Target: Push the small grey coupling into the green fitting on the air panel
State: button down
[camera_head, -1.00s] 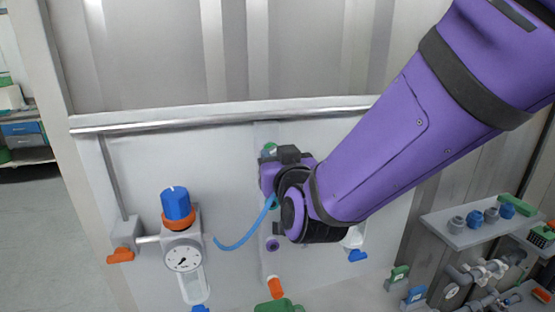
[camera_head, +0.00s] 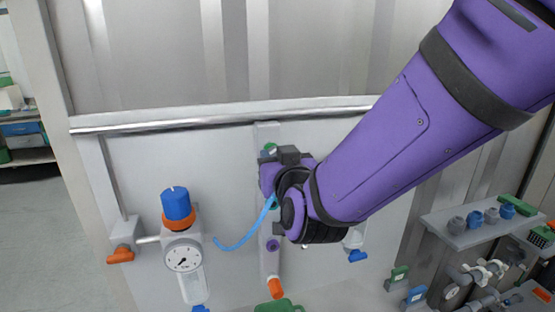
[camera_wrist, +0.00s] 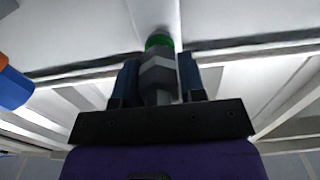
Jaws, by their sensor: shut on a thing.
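The small grey coupling (camera_wrist: 158,75) sits between the two dark blue fingers of my gripper (camera_wrist: 158,60) in the wrist view. The fingers are shut on its sides. The green fitting (camera_wrist: 158,42) shows as a green ring right beyond the coupling's far end, in line with it. The two look touching or nearly so; I cannot tell how deep the coupling sits.
A blue hose (camera_head: 236,244) hangs left of my wrist. A regulator with a blue knob (camera_head: 176,204) and gauge stands on the left. A shelf (camera_head: 465,238) with fittings is on the right.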

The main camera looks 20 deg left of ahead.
jog(key=shift+w+a, duration=0.25)
jog(key=shift+w, duration=0.15)
dwell(0.7)
jog(key=c, duration=0.6)
grip_release()
jog(key=v, duration=1.1)
jog(key=shift+a, duration=0.1)
jog(key=shift+w, duration=0.1)
